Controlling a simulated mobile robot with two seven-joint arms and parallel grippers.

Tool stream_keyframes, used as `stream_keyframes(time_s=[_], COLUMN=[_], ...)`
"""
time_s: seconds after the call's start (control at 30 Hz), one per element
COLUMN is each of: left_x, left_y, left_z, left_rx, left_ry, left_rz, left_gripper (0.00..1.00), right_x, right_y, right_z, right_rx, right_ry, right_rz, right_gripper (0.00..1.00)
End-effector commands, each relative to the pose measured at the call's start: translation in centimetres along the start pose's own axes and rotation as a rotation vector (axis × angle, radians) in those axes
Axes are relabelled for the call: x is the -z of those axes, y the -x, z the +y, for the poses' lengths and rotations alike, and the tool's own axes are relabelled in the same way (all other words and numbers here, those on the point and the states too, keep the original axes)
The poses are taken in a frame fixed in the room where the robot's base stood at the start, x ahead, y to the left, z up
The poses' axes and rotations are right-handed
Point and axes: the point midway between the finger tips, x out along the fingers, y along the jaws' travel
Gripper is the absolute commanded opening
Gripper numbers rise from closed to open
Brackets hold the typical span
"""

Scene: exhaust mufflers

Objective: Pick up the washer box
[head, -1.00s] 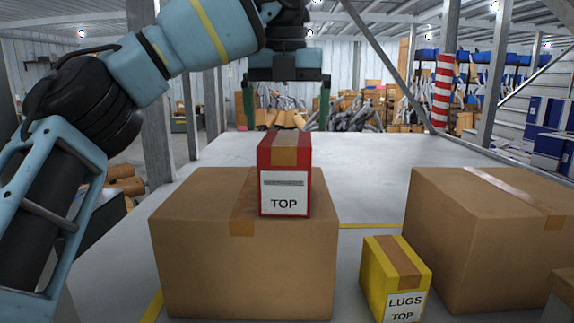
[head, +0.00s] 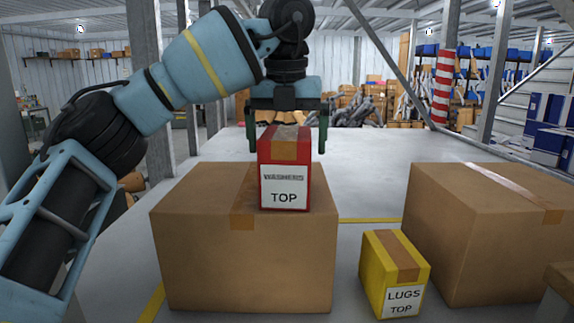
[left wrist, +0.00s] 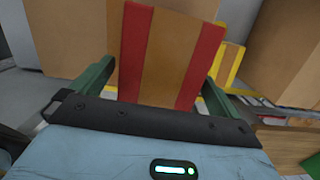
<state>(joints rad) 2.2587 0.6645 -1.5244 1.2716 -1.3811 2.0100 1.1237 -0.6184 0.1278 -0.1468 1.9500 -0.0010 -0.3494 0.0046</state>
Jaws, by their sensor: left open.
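The washer box (head: 285,170) is red with a brown tape strip and a white label reading WASHERS and TOP. It stands upright on a large brown cardboard box (head: 200,260). My left gripper (head: 287,148) is open, pointing down, with its green fingers to either side of the washer box's upper part. In the left wrist view the red box (left wrist: 170,50) fills the space between the two fingers (left wrist: 158,75), with gaps on both sides. My right gripper does not show in the head view.
A yellow LUGS box (head: 395,272) stands on the grey table (head: 350,190) to the right. It also shows in the left wrist view (left wrist: 230,62). Another large brown box (head: 490,235) stands further right. The table behind the boxes is clear.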

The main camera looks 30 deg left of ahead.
Motion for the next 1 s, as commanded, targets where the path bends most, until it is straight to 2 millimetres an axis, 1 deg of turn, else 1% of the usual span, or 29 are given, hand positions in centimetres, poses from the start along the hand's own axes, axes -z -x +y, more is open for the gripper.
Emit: stream_keyframes(time_s=[0.03,0.2,0.5,0.9,0.97,1.0], left_x=[0.0,0.0,0.0,0.0,0.0,0.0], left_y=[-0.8,-2.1,-2.3,-2.3,-2.3,-2.2], left_z=[0.0,0.0,0.0,0.0,0.0,0.0], left_rx=[-0.001,0.000,0.001,0.000,0.000,0.002], left_ry=[-0.002,0.000,0.001,0.001,0.001,0.001], left_rz=[0.004,0.002,-0.001,0.000,0.000,-0.002], left_gripper=[1.00,1.00,1.00,0.48,0.40,0.40], right_x=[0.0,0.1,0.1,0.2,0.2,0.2], right_y=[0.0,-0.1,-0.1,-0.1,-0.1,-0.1], right_z=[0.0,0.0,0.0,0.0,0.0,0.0], right_rx=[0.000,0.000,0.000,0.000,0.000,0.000], right_ry=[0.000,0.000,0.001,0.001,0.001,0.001], right_rz=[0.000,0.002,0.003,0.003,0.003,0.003], right_gripper=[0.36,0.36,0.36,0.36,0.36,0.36])
